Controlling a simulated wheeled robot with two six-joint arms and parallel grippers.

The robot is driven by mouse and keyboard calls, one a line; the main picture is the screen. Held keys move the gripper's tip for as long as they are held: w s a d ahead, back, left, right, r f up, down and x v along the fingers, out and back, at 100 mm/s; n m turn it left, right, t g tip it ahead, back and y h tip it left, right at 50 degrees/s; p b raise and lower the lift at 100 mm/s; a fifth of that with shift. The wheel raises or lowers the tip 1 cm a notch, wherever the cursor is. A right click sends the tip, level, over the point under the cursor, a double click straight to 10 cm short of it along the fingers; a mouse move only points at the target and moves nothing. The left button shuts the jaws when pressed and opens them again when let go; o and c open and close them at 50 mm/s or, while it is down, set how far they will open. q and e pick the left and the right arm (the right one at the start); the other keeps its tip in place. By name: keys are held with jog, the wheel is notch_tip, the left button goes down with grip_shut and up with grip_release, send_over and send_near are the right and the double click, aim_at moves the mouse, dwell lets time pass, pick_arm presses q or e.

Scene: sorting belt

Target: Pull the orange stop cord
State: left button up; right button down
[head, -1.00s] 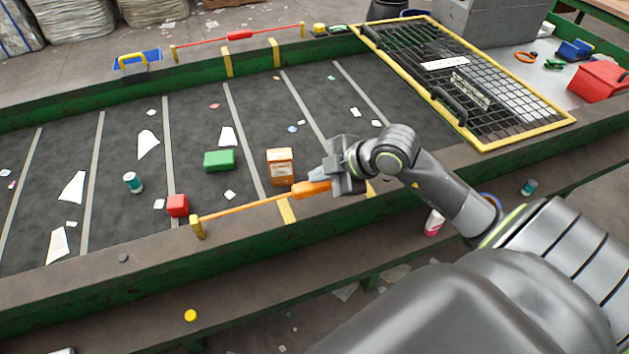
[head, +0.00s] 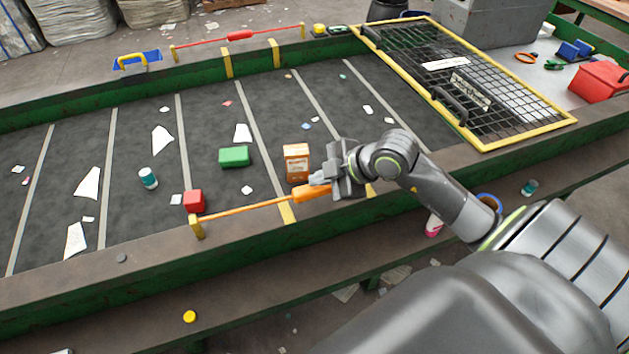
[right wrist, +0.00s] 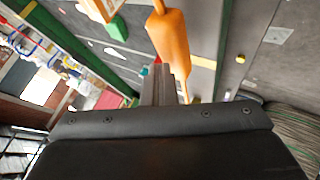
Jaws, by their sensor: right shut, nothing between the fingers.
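The orange stop cord (head: 245,208) runs along the near side of the belt from a yellow post (head: 196,228) on the near rail. Its thick orange handle (head: 312,193) is at the cord's right end. My right gripper (head: 321,178) is shut and empty, right at the handle. In the right wrist view the handle (right wrist: 170,38) lies just beyond and beside the shut fingers (right wrist: 160,84); I cannot tell whether they touch it. My left gripper is not in view.
The belt (head: 330,110) carries an orange box (head: 297,160), a green block (head: 234,157), a red block (head: 194,201), a teal can (head: 148,178) and white scraps. A red cord (head: 240,35) spans the far rail. A yellow-framed mesh guard (head: 470,80) covers the belt's right end.

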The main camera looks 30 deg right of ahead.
aim_at(319, 188)
jog(key=shift+f+b, duration=0.35)
jog(key=shift+f, duration=0.4)
dwell(0.4)
jog(key=shift+r, duration=0.1)
jog(key=shift+r+p, duration=1.95)
jog(key=shift+p, duration=0.55)
notch_tip(319, 188, up, 5)
jog(key=p, duration=0.5)
jog(key=shift+p, duration=0.4)
